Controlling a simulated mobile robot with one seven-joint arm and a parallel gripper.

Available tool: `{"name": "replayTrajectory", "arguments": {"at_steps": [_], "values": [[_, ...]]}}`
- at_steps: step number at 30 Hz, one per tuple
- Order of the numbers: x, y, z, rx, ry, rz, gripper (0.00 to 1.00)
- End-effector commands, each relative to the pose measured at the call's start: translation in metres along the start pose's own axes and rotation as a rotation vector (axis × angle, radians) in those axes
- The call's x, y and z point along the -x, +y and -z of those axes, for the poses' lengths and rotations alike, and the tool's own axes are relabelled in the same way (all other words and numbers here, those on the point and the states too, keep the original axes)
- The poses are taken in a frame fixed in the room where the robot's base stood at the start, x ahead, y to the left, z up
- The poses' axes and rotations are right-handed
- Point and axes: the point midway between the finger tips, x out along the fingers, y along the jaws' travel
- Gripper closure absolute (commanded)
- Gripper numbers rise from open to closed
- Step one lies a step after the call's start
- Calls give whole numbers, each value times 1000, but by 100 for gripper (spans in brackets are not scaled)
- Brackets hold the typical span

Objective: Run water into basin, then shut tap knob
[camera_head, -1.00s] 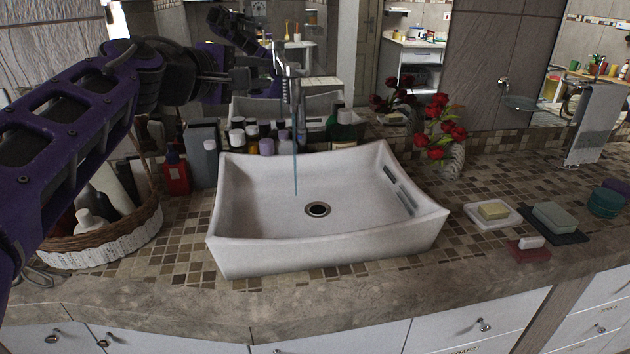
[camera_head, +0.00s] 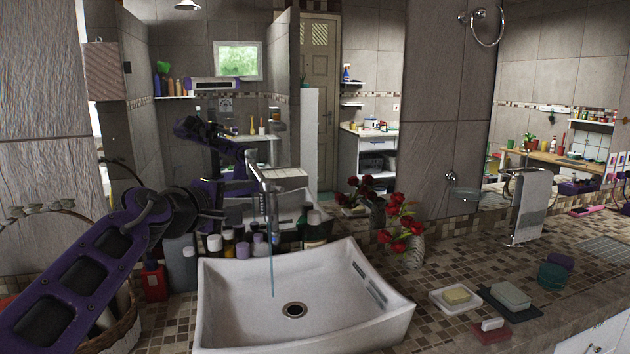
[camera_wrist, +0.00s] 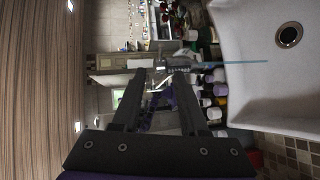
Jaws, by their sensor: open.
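The white basin (camera_head: 245,325) stands on the counter with its dark drain showing; it also fills the right side of the wrist view (camera_wrist: 265,85). The chrome tap (camera_head: 264,185) stands behind it. A thin blue water stream (camera_head: 270,260) falls from its spout into the basin. I cannot make out pooled water. The tap's knob is not clearly distinguishable. My gripper (camera_head: 225,213) is left of the tap, near its body. In the wrist view my gripper (camera_wrist: 160,74) has its fingers apart, with the tap (camera_wrist: 178,66) just beyond the tips. I see nothing held.
Several bottles (camera_head: 243,248) crowd behind the basin, below my gripper. A red bottle (camera_head: 154,282) and a wicker basket (camera_head: 122,335) stand at left. A vase of red flowers (camera_head: 410,240) and soap dishes (camera_head: 456,300) are at right. A mirror (camera_head: 340,110) is behind the tap.

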Motion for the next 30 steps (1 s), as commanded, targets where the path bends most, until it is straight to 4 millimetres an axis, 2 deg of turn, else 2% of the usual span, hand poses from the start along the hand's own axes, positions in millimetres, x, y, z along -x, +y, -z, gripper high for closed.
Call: {"name": "replayTrajectory", "arguments": {"at_steps": [5,10,24,30], "values": [[0,-2,9,5,18,1,57],[-18,-2,9,4,17,1,57],[-119,-2,10,5,15,0,57],[-153,-2,11,6,16,0,57]]}}
